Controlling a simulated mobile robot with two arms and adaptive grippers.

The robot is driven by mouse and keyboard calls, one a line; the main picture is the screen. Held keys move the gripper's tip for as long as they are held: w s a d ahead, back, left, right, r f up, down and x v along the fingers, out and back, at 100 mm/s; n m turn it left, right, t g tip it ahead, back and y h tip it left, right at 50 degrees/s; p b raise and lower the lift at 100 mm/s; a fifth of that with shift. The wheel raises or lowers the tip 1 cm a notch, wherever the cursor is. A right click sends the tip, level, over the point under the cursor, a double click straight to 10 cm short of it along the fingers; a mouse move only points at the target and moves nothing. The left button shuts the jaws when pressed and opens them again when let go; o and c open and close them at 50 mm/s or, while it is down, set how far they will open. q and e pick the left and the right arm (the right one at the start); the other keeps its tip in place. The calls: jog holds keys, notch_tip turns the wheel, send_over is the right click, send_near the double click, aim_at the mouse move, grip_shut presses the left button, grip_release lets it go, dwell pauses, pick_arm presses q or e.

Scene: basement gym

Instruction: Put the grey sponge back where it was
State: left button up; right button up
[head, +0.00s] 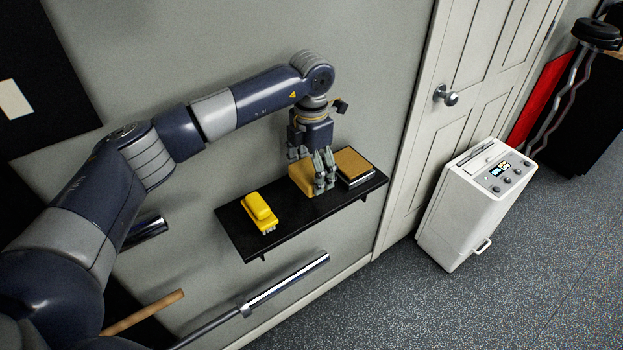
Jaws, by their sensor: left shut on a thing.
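A black wall shelf (285,232) holds several small things. My left gripper (312,172) is at the shelf, pointing down, with its fingers around a tan-brown block (302,179). The block is at the shelf's surface; I cannot tell whether it touches it. I see no plainly grey sponge; the held block looks tan, and the fingers hide part of it. My right gripper is not in view.
A yellow brush (261,211) lies on the shelf to the left. A flat tan-topped item with a pale, dark-edged base (354,165) is close on the right. A metal bar (290,282) sticks out below. A white dehumidifier-like unit (462,215) stands by the door (470,75).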

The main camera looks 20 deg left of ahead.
aim_at(312, 168)
pick_arm(q)
jog(key=shift+f, duration=0.4)
jog(key=shift+w+f, duration=0.15)
jog(key=shift+f, duration=0.2)
notch_tip(312, 168, down, 3)
jog(key=shift+w+f+p, duration=0.1)
jog(key=shift+f+p, duration=0.1)
jog(key=shift+p, duration=0.35)
jog(key=o, duration=0.9)
jog(key=shift+f, duration=0.1)
jog(key=shift+o, duration=0.6)
jog(key=shift+r, duration=0.2)
jog(key=shift+w+r, duration=0.1)
jog(key=shift+r, duration=0.2)
notch_tip(312, 168, up, 11)
jog(key=b, duration=0.2)
jog(key=shift+f+b, duration=0.2)
jog(key=shift+b, duration=0.15)
jog(key=shift+r, duration=0.3)
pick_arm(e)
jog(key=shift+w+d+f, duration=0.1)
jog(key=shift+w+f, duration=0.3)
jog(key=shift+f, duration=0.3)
